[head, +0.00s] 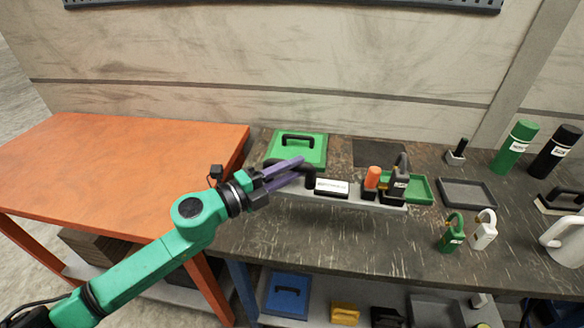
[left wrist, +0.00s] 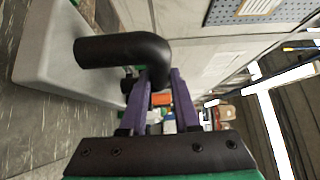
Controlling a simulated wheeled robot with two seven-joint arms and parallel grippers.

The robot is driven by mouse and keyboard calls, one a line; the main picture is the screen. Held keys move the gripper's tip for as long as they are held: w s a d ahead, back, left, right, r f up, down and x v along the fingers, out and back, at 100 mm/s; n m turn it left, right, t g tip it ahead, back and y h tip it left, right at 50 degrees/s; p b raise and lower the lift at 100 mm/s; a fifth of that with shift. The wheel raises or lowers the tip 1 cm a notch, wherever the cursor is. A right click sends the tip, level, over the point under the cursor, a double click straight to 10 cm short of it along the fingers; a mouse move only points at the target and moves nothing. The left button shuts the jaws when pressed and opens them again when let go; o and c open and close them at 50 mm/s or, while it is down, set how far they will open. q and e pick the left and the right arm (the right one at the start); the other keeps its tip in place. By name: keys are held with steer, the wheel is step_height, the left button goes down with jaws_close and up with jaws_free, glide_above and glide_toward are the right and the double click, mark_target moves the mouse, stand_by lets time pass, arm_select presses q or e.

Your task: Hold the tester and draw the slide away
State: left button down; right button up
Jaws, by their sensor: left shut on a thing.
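The tester is a long light-grey bar (head: 345,199) on the dark bench, with a white label block (head: 331,187) in its middle. A black bent handle (head: 309,178) rises at its left end. An orange block (head: 372,177) on a black base and a black upright piece (head: 399,180) sit at its right end; I cannot tell which of these is the slide. My left gripper (head: 299,170) has purple fingers shut on the black handle. The left wrist view shows the handle (left wrist: 120,50) bending down between the fingertips (left wrist: 160,82). My right gripper is not in view.
A green case (head: 297,149) stands behind the tester, a green tray (head: 418,190) behind its right end. A grey tray (head: 467,193), green padlock (head: 451,235) and white padlock (head: 483,232) lie to the right. The bench front is clear. An orange table (head: 120,165) stands left.

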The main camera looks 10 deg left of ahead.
arm_select(q)
steer(key=shift+f+b, duration=4.45)
steer(key=shift+f, duration=1.1)
steer(key=shift+f, duration=0.15)
